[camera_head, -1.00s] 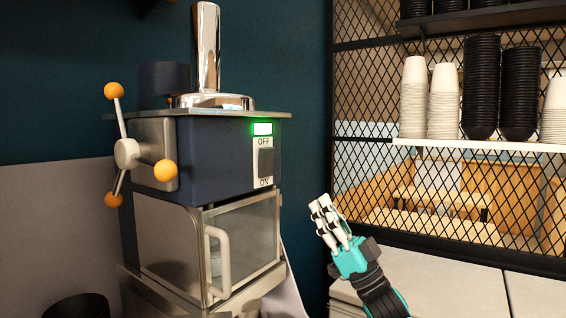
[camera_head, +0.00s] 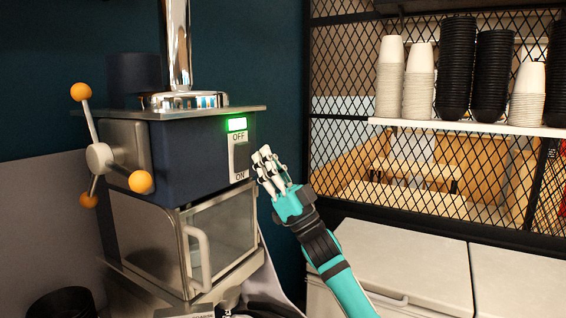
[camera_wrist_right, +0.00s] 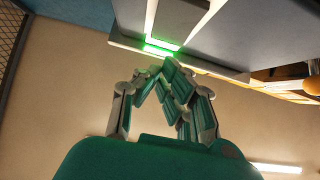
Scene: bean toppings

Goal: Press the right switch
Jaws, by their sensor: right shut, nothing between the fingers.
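The right switch (camera_head: 240,157) is a dark rocker on a white plate marked OFF above and ON below, on the right of the blue machine's front (camera_head: 190,160). A green light (camera_head: 237,124) glows above it. My right gripper (camera_head: 264,155) is shut and empty, its fingertips just right of the switch plate; I cannot tell whether they touch it. In the right wrist view the shut fingers (camera_wrist_right: 168,70) point toward the machine, with the green light (camera_wrist_right: 158,47) just beyond the tips. My left gripper is not in view.
A knob handle with orange balls (camera_head: 99,157) sticks out on the machine's left. A glass-fronted door with a curved handle (camera_head: 198,258) is below the switch. Stacked cups (camera_head: 455,75) stand on a shelf behind mesh at right. A white cabinet (camera_head: 400,262) is below.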

